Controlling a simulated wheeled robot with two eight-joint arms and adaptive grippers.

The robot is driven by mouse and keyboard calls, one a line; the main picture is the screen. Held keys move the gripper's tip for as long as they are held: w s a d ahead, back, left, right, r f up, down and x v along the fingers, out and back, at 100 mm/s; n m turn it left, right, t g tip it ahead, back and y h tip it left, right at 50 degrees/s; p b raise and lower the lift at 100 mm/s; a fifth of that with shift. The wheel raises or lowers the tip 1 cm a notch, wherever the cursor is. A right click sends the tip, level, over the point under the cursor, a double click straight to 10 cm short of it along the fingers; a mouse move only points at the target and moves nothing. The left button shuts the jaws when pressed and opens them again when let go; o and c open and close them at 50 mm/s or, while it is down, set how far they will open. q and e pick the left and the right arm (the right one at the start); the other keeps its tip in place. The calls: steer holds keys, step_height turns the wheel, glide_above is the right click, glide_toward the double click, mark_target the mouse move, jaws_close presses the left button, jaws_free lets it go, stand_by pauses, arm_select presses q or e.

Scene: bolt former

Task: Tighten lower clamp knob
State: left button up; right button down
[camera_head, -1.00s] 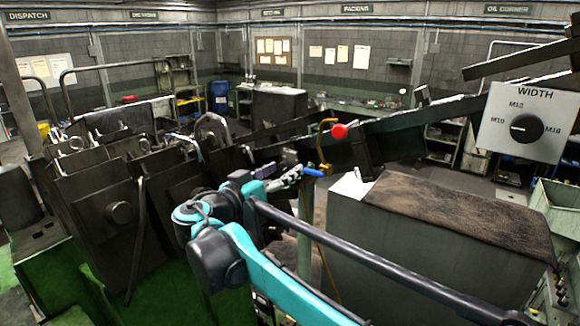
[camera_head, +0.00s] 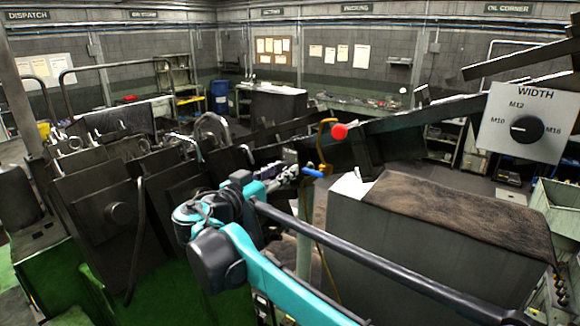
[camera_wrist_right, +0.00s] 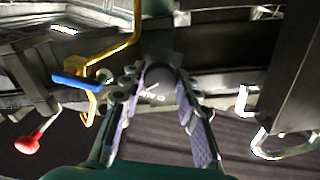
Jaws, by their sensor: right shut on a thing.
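The clamp knob (camera_wrist_right: 158,82) is a dark round piece in the right wrist view, with a pale mark on its face. My right gripper (camera_wrist_right: 158,100) has its two purple-padded fingers on either side of it, shut on it. In the head view my right gripper (camera_head: 287,173) reaches into the machine beside the blue handle, and its fingers hide the knob there. My left gripper is not in view.
A blue handle (camera_wrist_right: 80,80) on a yellow bent rod (camera_wrist_right: 122,45) is close left of the fingers in the wrist view. A red ball knob (camera_head: 338,132) is near the rod. A grey cabinet with a brown mat (camera_head: 455,215) stands right of my arm.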

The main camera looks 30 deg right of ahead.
steer(key=n, duration=1)
steer(key=c, duration=1)
jaws_free()
steer(key=shift+o, duration=0.2)
steer(key=v, duration=0.8)
